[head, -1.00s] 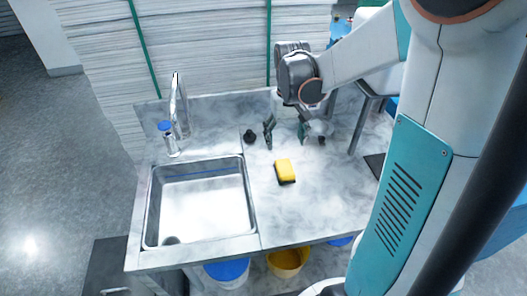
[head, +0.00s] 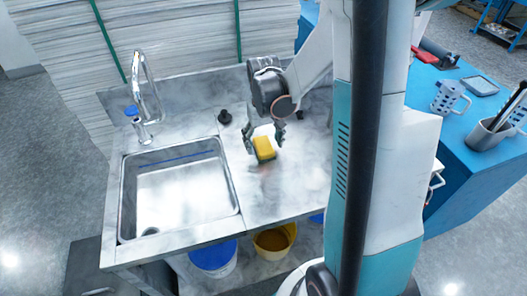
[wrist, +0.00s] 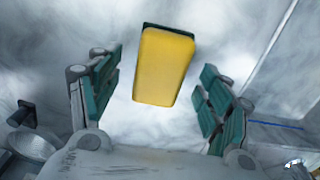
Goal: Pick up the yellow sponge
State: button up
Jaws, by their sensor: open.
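The yellow sponge (head: 264,148), with a dark green underside, lies on the grey marbled counter (head: 290,185) to the right of the sink. It also shows in the wrist view (wrist: 165,66), centred between the fingers and slightly beyond them. My gripper (head: 265,144) is open above the counter, its fingers pointing down on either side of the sponge in the head view. In the wrist view its green-padded fingers (wrist: 158,95) stand apart with gaps on both sides of the sponge. I see no contact.
The metal sink (head: 180,195) and faucet (head: 146,90) are to the left. A small black object (head: 225,116) stands behind the gripper. Stacked white sheets (head: 180,40) rise behind the counter. A blue table (head: 460,135) with a jug (head: 449,97) is at right. The counter's front is clear.

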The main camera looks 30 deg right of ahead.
aim_at(263, 144)
jog(key=shift+f, duration=0.85)
jog(key=shift+r, duration=0.1)
jog(key=c, duration=1.2)
jog(key=shift+c, duration=0.2)
notch_tip(263, 144, up, 20)
jog(key=p, duration=0.7)
jog(key=shift+c, duration=0.7)
